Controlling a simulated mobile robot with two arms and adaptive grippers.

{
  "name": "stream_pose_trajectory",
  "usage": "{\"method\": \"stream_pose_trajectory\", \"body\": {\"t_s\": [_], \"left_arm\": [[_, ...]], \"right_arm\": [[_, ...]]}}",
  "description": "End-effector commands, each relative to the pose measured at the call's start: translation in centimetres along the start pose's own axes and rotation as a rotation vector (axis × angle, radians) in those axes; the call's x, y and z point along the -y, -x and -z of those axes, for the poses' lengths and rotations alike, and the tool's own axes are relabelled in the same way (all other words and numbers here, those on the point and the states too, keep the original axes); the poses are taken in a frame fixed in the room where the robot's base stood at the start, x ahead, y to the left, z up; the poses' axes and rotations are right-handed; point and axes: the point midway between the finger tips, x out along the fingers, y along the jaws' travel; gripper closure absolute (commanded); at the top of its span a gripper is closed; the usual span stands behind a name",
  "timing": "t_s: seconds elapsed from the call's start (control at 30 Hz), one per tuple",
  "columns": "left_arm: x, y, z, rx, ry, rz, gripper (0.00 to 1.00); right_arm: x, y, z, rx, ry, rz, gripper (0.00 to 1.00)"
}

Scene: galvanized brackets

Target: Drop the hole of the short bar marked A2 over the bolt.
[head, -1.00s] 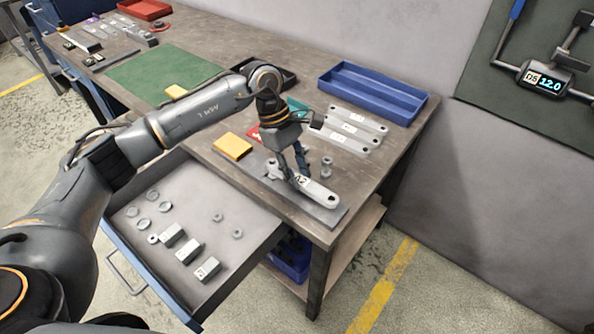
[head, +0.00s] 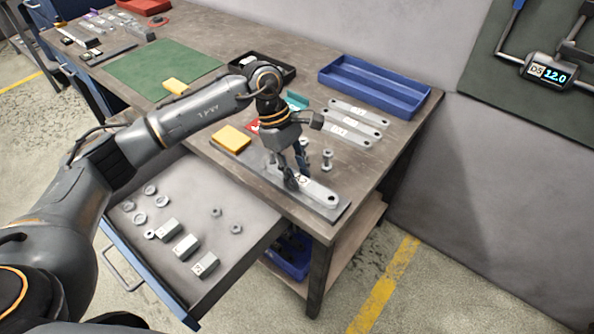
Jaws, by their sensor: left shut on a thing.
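The short bar marked A2 (head: 318,191) is light grey, with a round hole at its right end. My left gripper (head: 296,182) points down and is shut on it near the A2 mark. The bar lies along a long dark grey plate (head: 342,213) near the table's front edge. I cannot tell whether it touches the plate or hovers just above. A small upright metal piece (head: 272,158), possibly the bolt, shows just left of the fingers. The bar's left end is largely hidden by the gripper, so its fit to that piece is unclear. My right gripper is not in view.
Bolt-like pieces (head: 327,160) stand behind the bar. Several marked bars (head: 352,123) lie farther back, near a blue tray (head: 375,88). A yellow block (head: 231,138) sits left of the gripper. The open drawer (head: 190,285) in front holds nuts, washers and blocks.

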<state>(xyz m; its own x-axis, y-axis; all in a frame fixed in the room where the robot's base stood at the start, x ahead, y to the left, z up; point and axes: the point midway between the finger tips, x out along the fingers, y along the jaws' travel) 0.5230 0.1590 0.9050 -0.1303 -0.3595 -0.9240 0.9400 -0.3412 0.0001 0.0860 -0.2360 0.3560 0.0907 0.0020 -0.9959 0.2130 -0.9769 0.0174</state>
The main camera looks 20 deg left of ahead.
Motion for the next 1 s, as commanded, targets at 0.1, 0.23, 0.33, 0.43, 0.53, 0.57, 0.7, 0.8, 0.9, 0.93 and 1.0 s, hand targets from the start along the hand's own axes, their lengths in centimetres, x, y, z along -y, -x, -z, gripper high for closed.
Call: {"method": "stream_pose_trajectory", "body": {"t_s": [0.1, 0.23, 0.33, 0.43, 0.53, 0.57, 0.7, 0.8, 0.9, 0.93, 1.0], "left_arm": [[-0.02, -0.12, 0.06, 0.000, 0.000, -0.001, 1.00], [-0.02, -0.09, 0.04, 0.000, 0.000, -0.001, 1.00], [-0.02, -0.08, 0.04, 0.000, 0.000, -0.001, 1.00], [-0.02, -0.08, 0.04, 0.000, 0.000, -0.001, 1.00], [-0.02, -0.08, 0.04, 0.000, 0.000, -0.001, 0.56], [-0.02, -0.08, 0.04, 0.000, 0.000, -0.001, 0.50], [-0.01, -0.10, 0.04, 0.000, 0.000, -0.001, 0.44], [-0.01, -0.11, 0.04, 0.000, 0.000, 0.000, 0.44], [0.01, -0.08, 0.08, -0.001, 0.000, 0.000, 0.44], [0.00, 0.04, 0.08, -0.001, 0.000, 0.000, 0.44], [-0.04, 0.61, 0.09, -0.001, 0.000, -0.001, 0.44]], "right_arm": [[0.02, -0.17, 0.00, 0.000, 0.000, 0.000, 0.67], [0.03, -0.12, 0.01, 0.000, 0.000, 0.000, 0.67], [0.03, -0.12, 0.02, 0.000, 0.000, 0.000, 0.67], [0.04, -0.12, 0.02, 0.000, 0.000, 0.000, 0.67], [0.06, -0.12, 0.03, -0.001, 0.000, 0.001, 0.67], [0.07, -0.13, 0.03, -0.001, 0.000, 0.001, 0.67], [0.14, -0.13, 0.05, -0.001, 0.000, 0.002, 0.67], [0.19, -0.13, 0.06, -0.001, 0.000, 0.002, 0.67], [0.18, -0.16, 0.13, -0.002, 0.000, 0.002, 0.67], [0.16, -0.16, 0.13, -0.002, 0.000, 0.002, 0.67], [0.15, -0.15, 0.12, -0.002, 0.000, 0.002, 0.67]]}}
